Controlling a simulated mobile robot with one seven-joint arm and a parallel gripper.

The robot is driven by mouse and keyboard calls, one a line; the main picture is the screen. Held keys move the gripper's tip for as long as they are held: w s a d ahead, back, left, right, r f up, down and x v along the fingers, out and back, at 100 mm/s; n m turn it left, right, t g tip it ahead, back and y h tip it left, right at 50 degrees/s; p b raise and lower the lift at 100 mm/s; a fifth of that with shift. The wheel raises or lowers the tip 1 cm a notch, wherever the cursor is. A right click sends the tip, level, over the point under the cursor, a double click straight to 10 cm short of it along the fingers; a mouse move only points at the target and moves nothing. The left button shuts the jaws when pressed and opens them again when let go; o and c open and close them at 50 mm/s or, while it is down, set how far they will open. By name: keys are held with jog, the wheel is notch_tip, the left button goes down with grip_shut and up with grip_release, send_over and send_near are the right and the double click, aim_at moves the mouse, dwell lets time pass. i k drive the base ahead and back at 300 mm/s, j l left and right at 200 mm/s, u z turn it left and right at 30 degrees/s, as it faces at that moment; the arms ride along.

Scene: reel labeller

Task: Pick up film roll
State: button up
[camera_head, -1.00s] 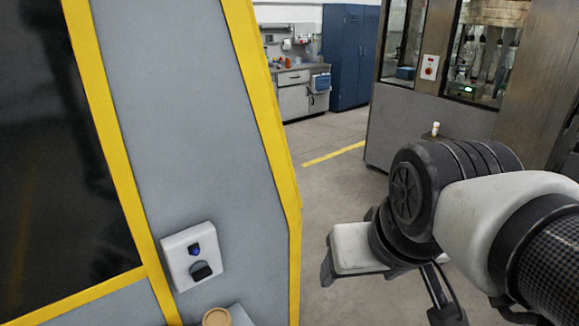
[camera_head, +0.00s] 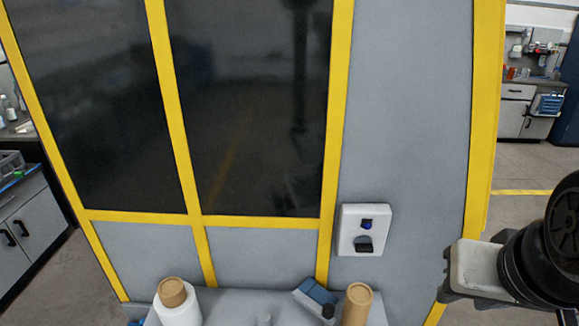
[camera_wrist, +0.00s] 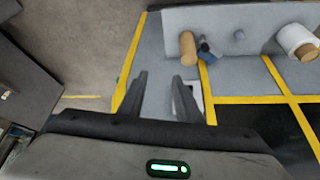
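The film roll (camera_head: 179,312), white with a brown core, stands upright on a grey shelf (camera_head: 230,300) at the bottom of the head view. In the wrist view, where the scene appears inverted, the film roll (camera_wrist: 291,38) is at the upper right. My gripper (camera_wrist: 160,88) is open and empty, its two dark fingers apart. It is away from the roll, on the right side of the head view, where only part of the arm's end shows. The lower part of the roll is cut off in the head view.
A brown cardboard tube (camera_head: 357,306) and a small blue and black object (camera_head: 315,297) are on the same shelf, to the right. A white control box (camera_head: 364,230) is on the grey machine panel with yellow frame (camera_head: 400,130) behind. Counters stand at both sides.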

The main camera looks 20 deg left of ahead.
aim_at(176, 300)
jog(key=u, duration=0.5)
jog(key=j+u, duration=0.1)
jog(key=u, duration=0.4)
jog(key=i+u, duration=0.1)
jog(key=u, duration=0.9)
jog(key=z, duration=0.65)
jog(key=i+l+u, duration=0.15)
jog(key=i, duration=0.15)
jog(key=k, duration=0.35)
jog(key=i+j+z, duration=0.15)
jog(key=j+z, duration=0.5)
jog(key=i+j+z, duration=0.1)
jog(key=j+z, duration=0.25)
jog(key=j, duration=0.15)
